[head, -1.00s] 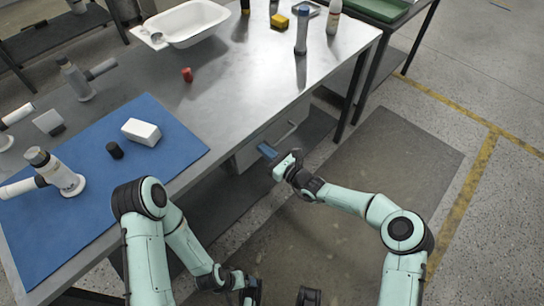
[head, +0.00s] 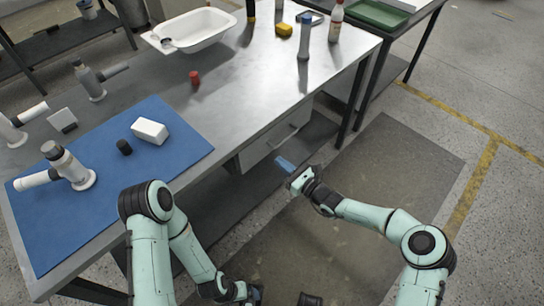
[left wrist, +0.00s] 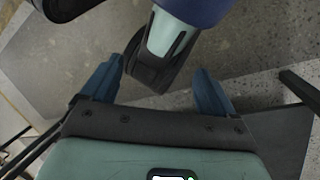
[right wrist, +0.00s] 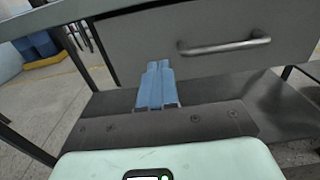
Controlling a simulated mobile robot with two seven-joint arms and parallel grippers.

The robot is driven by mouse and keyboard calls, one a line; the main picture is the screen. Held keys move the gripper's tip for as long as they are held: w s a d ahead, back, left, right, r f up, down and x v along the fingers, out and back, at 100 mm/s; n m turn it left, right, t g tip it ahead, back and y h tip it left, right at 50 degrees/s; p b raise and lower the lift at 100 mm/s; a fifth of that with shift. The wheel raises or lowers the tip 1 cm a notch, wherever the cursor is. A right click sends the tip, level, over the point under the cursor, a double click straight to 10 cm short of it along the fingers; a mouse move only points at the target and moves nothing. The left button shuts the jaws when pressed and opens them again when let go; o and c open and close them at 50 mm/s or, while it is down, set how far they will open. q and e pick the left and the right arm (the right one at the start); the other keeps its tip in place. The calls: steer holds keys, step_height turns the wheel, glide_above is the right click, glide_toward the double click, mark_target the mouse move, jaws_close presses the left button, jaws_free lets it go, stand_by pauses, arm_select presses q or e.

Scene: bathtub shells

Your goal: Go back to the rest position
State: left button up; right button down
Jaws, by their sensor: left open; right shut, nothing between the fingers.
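My right gripper (head: 285,164) is in front of the bench, below the tabletop and near the drawer (head: 268,146). In the right wrist view its blue fingers (right wrist: 157,84) are together and empty, with the drawer front and its metal handle (right wrist: 225,46) beyond them. My left gripper (left wrist: 168,88) is open in the left wrist view, its two blue fingers wide apart with nothing held between them. In the head view the left gripper is low at the bottom edge, mostly cut off.
The metal bench (head: 237,95) holds a blue mat (head: 100,215), a white block (head: 150,130), a white tub (head: 195,30), a red cap (head: 194,77), a yellow sponge (head: 284,30) and bottles. A second table with a green tray (head: 378,14) stands at the upper right. Floor right of the bench is clear.

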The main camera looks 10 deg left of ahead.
arm_select(q)
steer(key=shift+s+d+r+g+p, duration=0.15)
steer(key=shift+s+r+g+p, duration=0.15)
steer(key=shift+s+r+p, duration=0.25)
arm_select(e)
steer(key=v, duration=0.6)
steer(key=shift+d+f, duration=0.2)
steer(key=shift+d, duration=0.15)
arm_select(q)
steer(key=shift+w, duration=0.15)
arm_select(e)
steer(key=s+f+n+g+h+p, duration=0.25)
steer(key=s+f+n+g, duration=0.25)
steer(key=s, duration=0.6)
steer(key=s+f+n+g+h+p, duration=0.2)
steer(key=s+f+n+g+p, duration=0.25)
steer(key=s, duration=0.55)
arm_select(q)
step_height(320, 180, up, 13)
steer(key=p, duration=0.6)
steer(key=shift+w+f+g, duration=0.15)
steer(key=shift+w+g, duration=0.15)
arm_select(e)
steer(key=s+d+n+g+h, duration=0.1)
steer(key=s+d+n+h, duration=0.6)
steer(key=s+d+n, duration=0.4)
steer(key=s+d, duration=0.2)
steer(key=s, duration=0.1)
steer(key=shift+s+d, duration=0.15)
steer(key=shift+s, duration=0.1)
